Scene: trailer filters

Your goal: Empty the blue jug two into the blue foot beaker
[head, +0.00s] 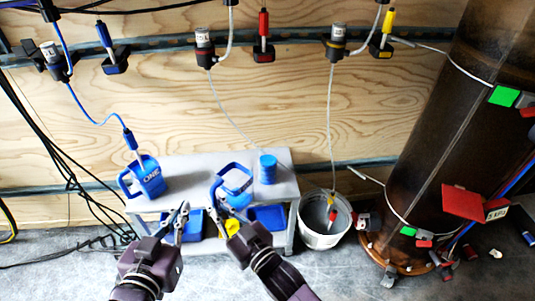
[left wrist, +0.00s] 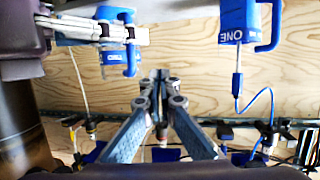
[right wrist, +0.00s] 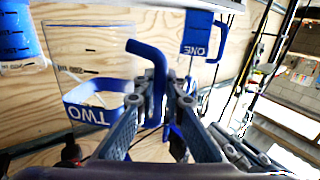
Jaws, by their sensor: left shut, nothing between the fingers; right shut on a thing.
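Blue jug two (head: 238,178) is a clear graduated jug with a blue rim band and blue handle. It is roughly upright at the bench's front middle; I cannot tell whether it touches the top. In the right wrist view the jug (right wrist: 88,103) looks clear, with no liquid visible. My right gripper (head: 217,199) is shut on its handle. The blue foot beaker (head: 267,169) stands right of the jug, apart from it; in the right wrist view the beaker (right wrist: 20,42) shows blue content. My left gripper (head: 182,209) is shut and empty at the bench's front edge.
Blue jug one (head: 150,181) stands at the left of the grey bench (head: 190,170), with a blue tube in it. Blue bins (head: 268,217) sit below. A white bucket (head: 318,238) stands on the floor at right, beside a large brown column (head: 450,120).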

